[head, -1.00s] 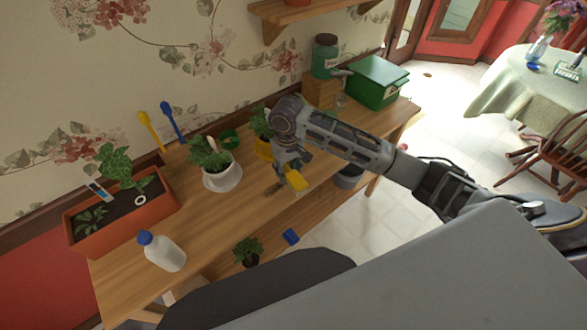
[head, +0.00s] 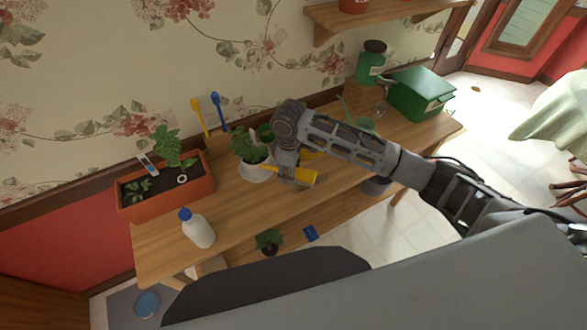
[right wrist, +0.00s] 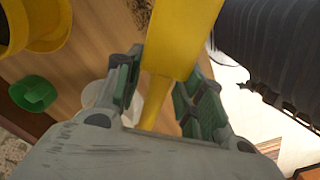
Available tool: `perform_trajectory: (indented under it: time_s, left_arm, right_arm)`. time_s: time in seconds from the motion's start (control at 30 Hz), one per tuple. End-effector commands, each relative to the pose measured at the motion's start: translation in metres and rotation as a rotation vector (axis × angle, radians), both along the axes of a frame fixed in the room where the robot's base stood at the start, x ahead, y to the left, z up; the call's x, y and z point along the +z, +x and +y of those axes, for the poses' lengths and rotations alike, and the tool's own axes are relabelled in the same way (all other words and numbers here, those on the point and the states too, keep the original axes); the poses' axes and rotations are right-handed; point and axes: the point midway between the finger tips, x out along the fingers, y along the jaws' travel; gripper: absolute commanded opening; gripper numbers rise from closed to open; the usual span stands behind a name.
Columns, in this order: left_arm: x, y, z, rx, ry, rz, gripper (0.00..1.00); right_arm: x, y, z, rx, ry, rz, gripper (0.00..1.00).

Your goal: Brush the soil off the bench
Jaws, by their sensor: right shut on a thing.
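The wooden bench (head: 240,222) runs along the wall. My right gripper (head: 288,168) is over its middle, just right of the white pot (head: 256,173). It is shut on the handle of a yellow tool (head: 304,177). In the right wrist view the tool's broad yellow head (right wrist: 180,38) points away from the fingers (right wrist: 160,82); I cannot see bristles. A dark soil patch (right wrist: 138,12) lies on the wood at the top edge of that view. In the head view the soil is not distinguishable. My left gripper is not in view.
A terracotta planter (head: 165,192) and a white bottle with a blue cap (head: 199,230) stand at the bench's left end. A green box (head: 420,95) is at the right end. A yellow pot (right wrist: 45,30) is close to my right gripper. The front-middle bench top is clear.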

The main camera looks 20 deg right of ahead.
Motion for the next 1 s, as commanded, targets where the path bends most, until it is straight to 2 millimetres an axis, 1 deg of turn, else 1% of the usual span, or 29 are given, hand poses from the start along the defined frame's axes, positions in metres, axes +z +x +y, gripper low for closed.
perform_trajectory:
  time_s: [0.4,1.0]
  left_arm:
    - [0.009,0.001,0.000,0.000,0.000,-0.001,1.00]
    - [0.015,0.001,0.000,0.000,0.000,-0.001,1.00]
  right_arm:
    - [0.000,-0.002,0.015,0.371,-0.001,-0.004,0.20]
    - [-0.006,-0.006,0.028,0.889,-0.002,-0.007,0.20]
